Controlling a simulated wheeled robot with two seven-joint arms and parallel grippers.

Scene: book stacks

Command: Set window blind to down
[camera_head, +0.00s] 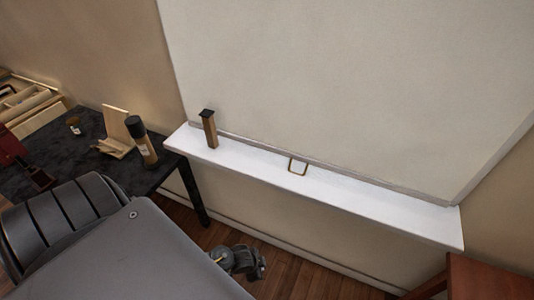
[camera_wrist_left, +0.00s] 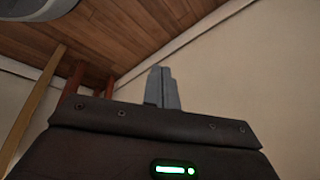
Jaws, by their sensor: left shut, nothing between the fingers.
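The window blind (camera_head: 350,90) is a large pale beige sheet filling the upper right of the head view. Its bottom edge lies close along the white sill (camera_head: 400,205); whether it touches is hard to tell. A small square brass-coloured pull loop (camera_head: 298,167) hangs at the bottom edge, over the sill. My left gripper (camera_head: 258,268) is low in front of the wall, below the sill and apart from the loop. In the left wrist view its two grey fingers (camera_wrist_left: 162,88) are together with nothing between them. My right gripper is not in view.
A brown block-like object with a dark top (camera_head: 209,128) stands on the sill's left end. A dark table (camera_head: 80,170) at left holds a bottle (camera_head: 142,142) and a wooden stand (camera_head: 117,132). Reddish wooden furniture (camera_head: 485,280) is at lower right. Wooden floor shows below the sill.

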